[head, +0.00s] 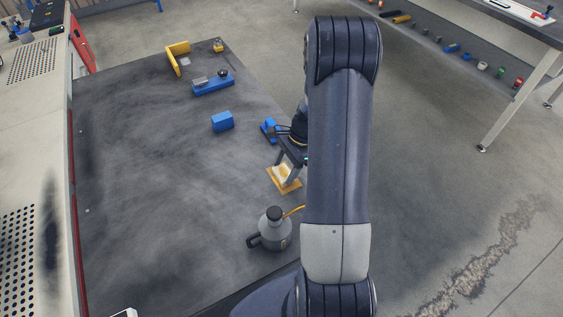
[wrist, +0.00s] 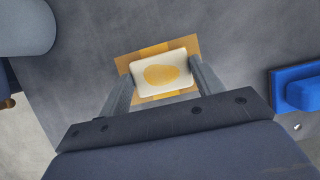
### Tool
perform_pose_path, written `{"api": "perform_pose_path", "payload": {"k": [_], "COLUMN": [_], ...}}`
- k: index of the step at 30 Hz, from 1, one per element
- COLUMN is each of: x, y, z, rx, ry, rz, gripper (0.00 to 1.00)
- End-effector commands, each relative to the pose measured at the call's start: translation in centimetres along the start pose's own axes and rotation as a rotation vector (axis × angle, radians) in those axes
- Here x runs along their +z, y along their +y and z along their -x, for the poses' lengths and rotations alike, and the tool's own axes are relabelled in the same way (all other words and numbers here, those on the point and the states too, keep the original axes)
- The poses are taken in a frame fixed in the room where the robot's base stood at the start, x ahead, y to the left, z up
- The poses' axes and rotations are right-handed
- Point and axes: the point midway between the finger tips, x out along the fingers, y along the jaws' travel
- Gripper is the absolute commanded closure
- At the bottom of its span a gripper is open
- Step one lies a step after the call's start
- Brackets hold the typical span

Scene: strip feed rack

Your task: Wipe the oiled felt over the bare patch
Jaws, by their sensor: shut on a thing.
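The felt (wrist: 161,74) is a small cream pad with a yellow oil stain on its upper face. My gripper (wrist: 160,71) is shut on it, one finger at each short end. The patch (wrist: 185,46) is a tan-orange square on the dark table top, under the felt. A deeper orange strip shows on it above and below the felt. In the head view the patch (head: 291,188) lies near the table's right edge, with the felt (head: 282,172) over it and my arm partly in front. I cannot tell whether the felt touches the patch.
A grey oil can (head: 274,232) with an orange spout stands close in front of the patch. A blue fixture (head: 268,130) is just behind my gripper. A blue block (head: 222,121), a blue holder (head: 213,84) and a yellow angle piece (head: 176,58) stand farther back. The table's left side is clear.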

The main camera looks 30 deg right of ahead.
Motion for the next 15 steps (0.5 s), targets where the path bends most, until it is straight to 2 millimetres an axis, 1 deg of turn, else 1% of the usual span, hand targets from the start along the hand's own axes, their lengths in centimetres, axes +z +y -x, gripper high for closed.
{"api": "perform_pose_path", "payload": {"k": [7, 15], "x": [0.0, 0.0], "y": [1.3, 4.0], "z": [-0.1, -0.1], "rx": [0.005, 0.006], "ry": [-0.001, -0.002], "rz": [-0.002, -0.003], "gripper": [0.59, 0.59]}}
